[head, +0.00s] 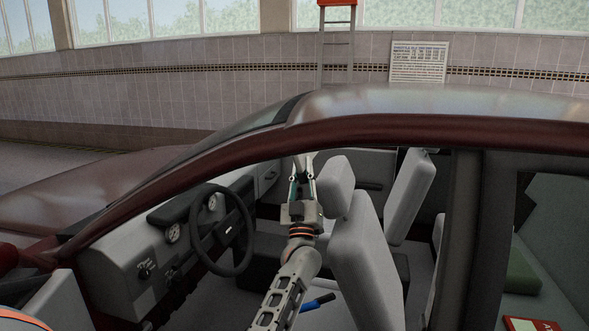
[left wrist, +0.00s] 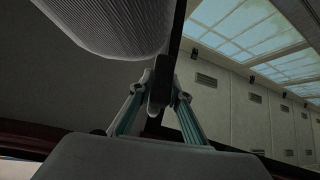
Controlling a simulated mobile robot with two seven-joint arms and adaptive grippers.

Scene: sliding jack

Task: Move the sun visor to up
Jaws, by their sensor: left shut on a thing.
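My left gripper (head: 302,172) reaches up inside the car, with its fingertips just under the roof edge, beside the seat headrest. It is shut on a narrow piece that I take to be the sun visor. In the left wrist view, the sun visor (left wrist: 159,84) is a dark, edge-on strip between the two fingertips of the gripper (left wrist: 157,97). Its full shape and tilt cannot be told, and in the head view the roof edge and fingers hide most of it. My right gripper is not in view.
The steering wheel (head: 228,230) and dashboard (head: 122,240) are left of my arm. A grey front seat (head: 368,262) with its headrest (head: 335,186) stands close on the right. The roof rail (head: 400,127) runs above. A blue-handled thing (head: 317,302) lies low beside the seat.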

